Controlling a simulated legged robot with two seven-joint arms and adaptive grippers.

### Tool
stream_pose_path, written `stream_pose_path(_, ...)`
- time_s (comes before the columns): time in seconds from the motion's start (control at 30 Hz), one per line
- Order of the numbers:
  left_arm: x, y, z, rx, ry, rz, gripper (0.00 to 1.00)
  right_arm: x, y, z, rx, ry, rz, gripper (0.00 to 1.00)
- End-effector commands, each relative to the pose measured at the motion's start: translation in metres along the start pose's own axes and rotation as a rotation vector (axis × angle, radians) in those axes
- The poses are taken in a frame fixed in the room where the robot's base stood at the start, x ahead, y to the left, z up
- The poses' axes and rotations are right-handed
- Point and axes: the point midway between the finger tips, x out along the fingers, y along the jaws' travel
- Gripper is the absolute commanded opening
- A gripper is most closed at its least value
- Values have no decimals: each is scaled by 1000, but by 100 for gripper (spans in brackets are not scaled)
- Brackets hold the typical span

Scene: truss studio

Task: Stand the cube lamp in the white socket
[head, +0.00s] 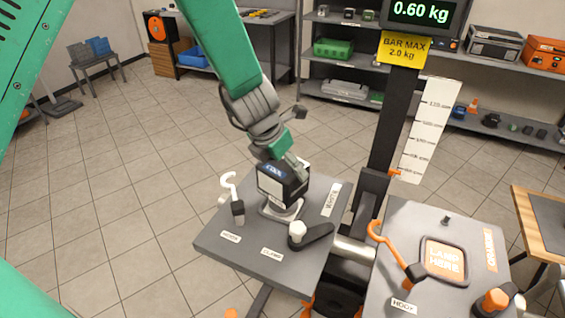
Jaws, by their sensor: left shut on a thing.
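The cube lamp (273,187), a dark box with a pale front face, is in my left gripper (284,164), which is shut on it from above. The lamp is upright above the white socket (280,209), a pale round-edged pad on the left grey table. The lamp's lower end hides the socket's middle, and I cannot tell whether it is fully seated. My right gripper is not in view.
A white hook (231,190) stands left of the socket, and a dark clamp lever with a white knob (299,233) is in front right. The right table (395,235) has an orange hook (390,246) and the orange lamp place (444,259). A dark post (385,140) rises between the tables.

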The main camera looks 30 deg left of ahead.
Motion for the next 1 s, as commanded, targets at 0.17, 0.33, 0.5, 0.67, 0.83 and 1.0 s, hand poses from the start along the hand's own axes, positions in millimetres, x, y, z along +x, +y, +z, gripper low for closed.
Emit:
stream_pose_path(0.17,0,2,0,-2,-3,-2,33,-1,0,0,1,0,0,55)
stream_pose_path(0.33,1,2,0,-3,-3,-3,33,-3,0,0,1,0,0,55)
stream_pose_path(0.5,2,2,0,-2,-3,-1,33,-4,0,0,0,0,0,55)
stream_pose_path(0.67,3,2,-1,-2,-2,-1,33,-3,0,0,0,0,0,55)
stream_pose_path(0.83,3,2,-1,-2,-1,-1,100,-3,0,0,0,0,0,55)
stream_pose_path(1.0,3,2,-2,-1,2,-2,100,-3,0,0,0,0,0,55)
